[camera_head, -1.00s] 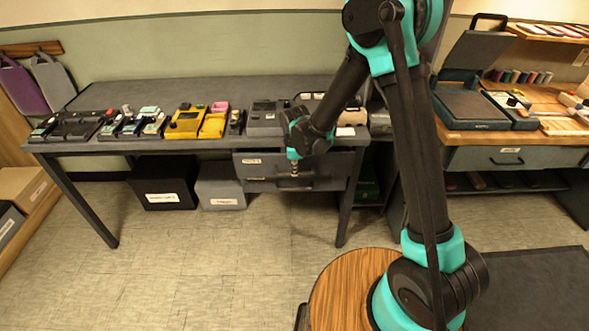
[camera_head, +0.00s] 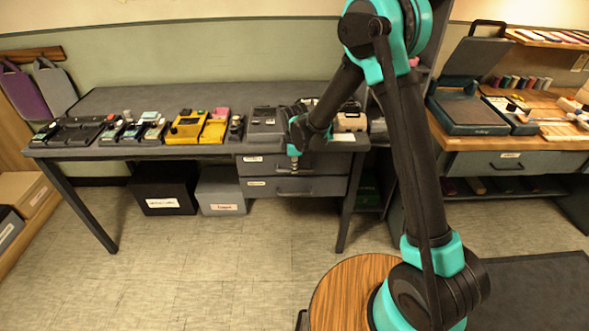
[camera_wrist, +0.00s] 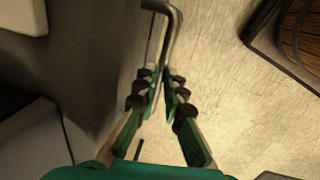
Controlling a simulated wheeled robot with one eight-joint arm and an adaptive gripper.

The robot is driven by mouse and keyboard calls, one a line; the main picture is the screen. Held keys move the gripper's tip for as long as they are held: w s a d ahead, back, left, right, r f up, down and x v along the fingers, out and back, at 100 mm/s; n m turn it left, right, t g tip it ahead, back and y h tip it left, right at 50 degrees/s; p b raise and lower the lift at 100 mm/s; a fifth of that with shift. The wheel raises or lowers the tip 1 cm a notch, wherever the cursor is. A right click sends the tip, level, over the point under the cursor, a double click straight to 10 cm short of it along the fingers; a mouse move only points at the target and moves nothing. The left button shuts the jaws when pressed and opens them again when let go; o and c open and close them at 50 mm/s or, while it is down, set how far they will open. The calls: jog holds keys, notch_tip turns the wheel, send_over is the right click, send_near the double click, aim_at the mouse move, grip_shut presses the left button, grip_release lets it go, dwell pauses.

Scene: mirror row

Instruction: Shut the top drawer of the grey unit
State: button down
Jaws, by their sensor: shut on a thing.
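The grey unit's top drawer (camera_head: 260,164) is under the bench, with its front nearly in line with the bottom drawer (camera_head: 262,188). I cannot tell whether a small gap is left. My gripper (camera_head: 294,165) is at the middle of the top drawer's front, fingers pointing at it. In the wrist view my gripper (camera_wrist: 164,84) is shut on the drawer's bent metal handle (camera_wrist: 176,16), which runs between the fingertips. In the head view the handle is hidden behind my gripper. The bottom drawer looks closed, and its handle shows.
Pedals and small boxes (camera_head: 188,126) line the bench top (camera_head: 200,93). A black bin (camera_head: 163,187) and a grey bin (camera_head: 221,191) stand below, left of the unit. A wooden workbench (camera_head: 470,144) is at the right. The floor (camera_head: 210,265) in front is clear.

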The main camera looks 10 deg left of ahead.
jog(key=c, duration=1.6)
grip_release()
jog(key=shift+w+a, duration=0.1)
jog(key=shift+w, duration=0.2)
jog(key=shift+s, duration=0.15)
